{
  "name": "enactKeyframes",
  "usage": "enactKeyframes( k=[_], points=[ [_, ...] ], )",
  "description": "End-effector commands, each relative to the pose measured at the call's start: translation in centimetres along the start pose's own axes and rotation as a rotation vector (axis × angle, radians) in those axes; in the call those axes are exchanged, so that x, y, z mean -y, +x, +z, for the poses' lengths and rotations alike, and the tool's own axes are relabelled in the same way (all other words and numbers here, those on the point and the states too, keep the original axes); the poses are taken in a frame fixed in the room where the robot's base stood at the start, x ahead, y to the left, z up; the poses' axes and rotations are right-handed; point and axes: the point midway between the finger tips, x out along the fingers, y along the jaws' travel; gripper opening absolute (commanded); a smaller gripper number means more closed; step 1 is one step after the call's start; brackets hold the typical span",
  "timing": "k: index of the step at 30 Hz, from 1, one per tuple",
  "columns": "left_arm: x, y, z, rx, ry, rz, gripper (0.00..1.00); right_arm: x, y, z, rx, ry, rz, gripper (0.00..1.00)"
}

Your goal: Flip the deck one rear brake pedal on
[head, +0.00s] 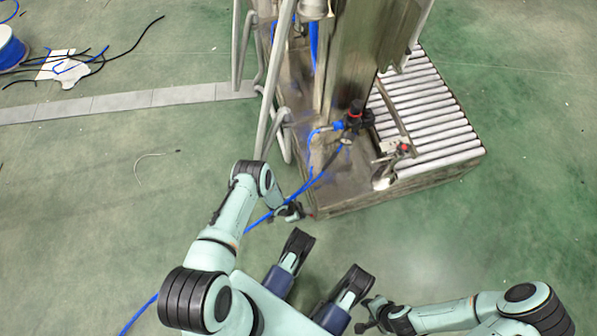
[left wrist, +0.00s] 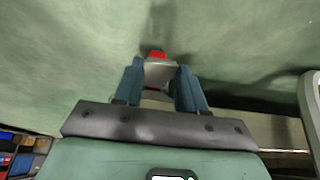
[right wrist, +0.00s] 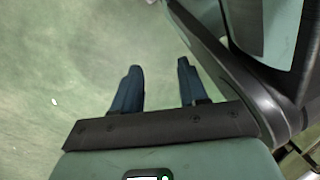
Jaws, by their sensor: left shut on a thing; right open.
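My left gripper (head: 294,212) is at the near left corner of the metal platform. In the left wrist view its blue fingers (left wrist: 160,80) are shut on a small grey pedal-like piece (left wrist: 160,72) with a red tip. I cannot tell from the picture whether this is the deck one rear brake pedal or how far it is flipped. The head view hardly shows the held piece behind the fingers. My right gripper (head: 366,315) is near the bottom of the head view, apart from the platform. In the right wrist view its fingers (right wrist: 158,85) are open and empty over bare floor.
The metal platform (head: 340,205) carries a tall steel column (head: 355,60), grey tube rails (head: 270,95) and a roller deck (head: 435,120). A red-knobbed fitting (head: 404,148) is by the rollers. A blue hose (head: 265,218) runs past my left arm. Green floor is open at right.

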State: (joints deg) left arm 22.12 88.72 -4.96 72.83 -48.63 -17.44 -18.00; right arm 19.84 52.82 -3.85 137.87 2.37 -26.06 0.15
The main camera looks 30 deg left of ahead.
Motion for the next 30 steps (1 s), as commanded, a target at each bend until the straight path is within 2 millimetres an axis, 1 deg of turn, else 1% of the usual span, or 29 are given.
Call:
enactKeyframes(
  k=[5, 9, 12, 21, 30],
  points=[
    [0.1, 0.3, 0.4, -0.05, -0.004, -0.001, 0.1, -0.8, 0.8, 0.9, 0.034, 0.011, 0.016, 0.43],
    [0.1, 0.8, 0.9, -0.129, -0.006, -0.002, 0.1, -1.7, 1.4, 2.0, 0.076, 0.024, 0.033, 0.43],
    [0.1, 1.1, 1.2, -0.202, -0.005, -0.002, 0.1, -2.1, 1.6, 2.5, 0.095, 0.03, 0.041, 0.43],
    [0.0, 2.3, 1.8, -0.402, 0.0, -0.001, 0.1, -2.2, 1.6, 2.7, 0.101, 0.031, 0.044, 0.43],
    [-0.1, 2.9, 1.9, -0.511, 0.002, 0.001, 0.1, -2.1, 1.6, 2.7, 0.1, 0.031, 0.043, 0.43]
  ],
)
